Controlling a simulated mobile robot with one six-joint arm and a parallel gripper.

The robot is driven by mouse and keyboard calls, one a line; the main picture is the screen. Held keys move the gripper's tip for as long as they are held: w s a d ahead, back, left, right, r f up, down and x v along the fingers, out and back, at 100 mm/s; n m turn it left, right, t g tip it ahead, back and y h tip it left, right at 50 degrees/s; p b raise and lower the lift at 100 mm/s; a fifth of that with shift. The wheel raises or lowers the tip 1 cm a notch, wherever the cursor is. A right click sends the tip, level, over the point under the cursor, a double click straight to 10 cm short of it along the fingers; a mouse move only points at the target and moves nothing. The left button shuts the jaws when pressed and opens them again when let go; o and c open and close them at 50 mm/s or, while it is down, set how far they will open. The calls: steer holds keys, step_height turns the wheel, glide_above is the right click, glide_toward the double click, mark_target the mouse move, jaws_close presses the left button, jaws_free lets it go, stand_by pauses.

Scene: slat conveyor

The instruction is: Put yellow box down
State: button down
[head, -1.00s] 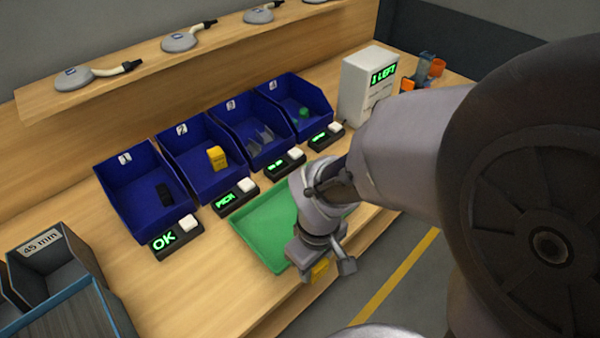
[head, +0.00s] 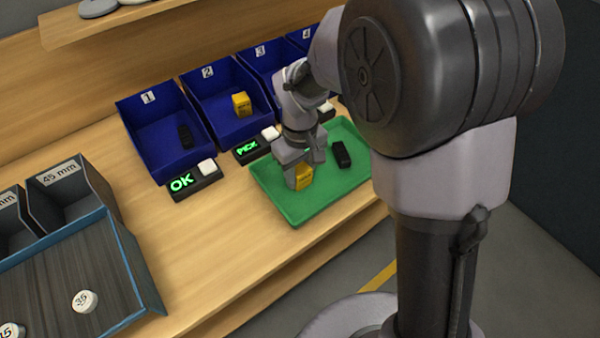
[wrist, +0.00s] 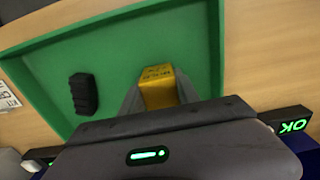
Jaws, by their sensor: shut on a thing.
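My gripper (head: 297,176) is shut on a yellow box (head: 304,178) over the left part of the green tray (head: 279,207). In the wrist view the yellow box (wrist: 158,86) sits between the fingers, with the green tray (wrist: 116,40) around it. The box is low and close to the tray floor; I cannot tell whether it touches. A black block (head: 341,154) lies in the tray to the right of my gripper; it also shows in the wrist view (wrist: 83,93). Another yellow box (head: 241,104) stands in blue bin 2 (head: 215,82).
Blue bin 1 (head: 150,119) holds a black block (head: 185,136). Displays reading OK (head: 188,182) and PICK (head: 247,150) stand before the bins. A grey sorting tray (head: 60,270) with white discs is at left. Bare wooden bench lies between it and the green tray.

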mark_target(300, 168)
steer(key=shift+f, duration=0.1)
steer(key=c, duration=0.9)
jaws_free()
step_height(300, 168, up, 12)
steer(key=p, duration=0.5)
steer(key=shift+r, duration=0.25)
steer(key=s+d+r+m+t+y, duration=0.1)
steer(key=s+d+r+m+t, duration=0.2)
steer(key=s, duration=0.5)
steer(key=s+d+r+m+t+y, duration=0.1)
steer(key=s+d+r+m+t, duration=0.1)
steer(key=s+d+r+m, duration=0.3)
steer(key=s+r+m, duration=0.2)
steer(key=s+m, duration=0.1)
steer(key=s, duration=0.1)
steer(key=shift+s+d+r+t, duration=0.2)
steer(key=shift+s+r+t, duration=0.05)
steer(key=shift+t, duration=0.15)
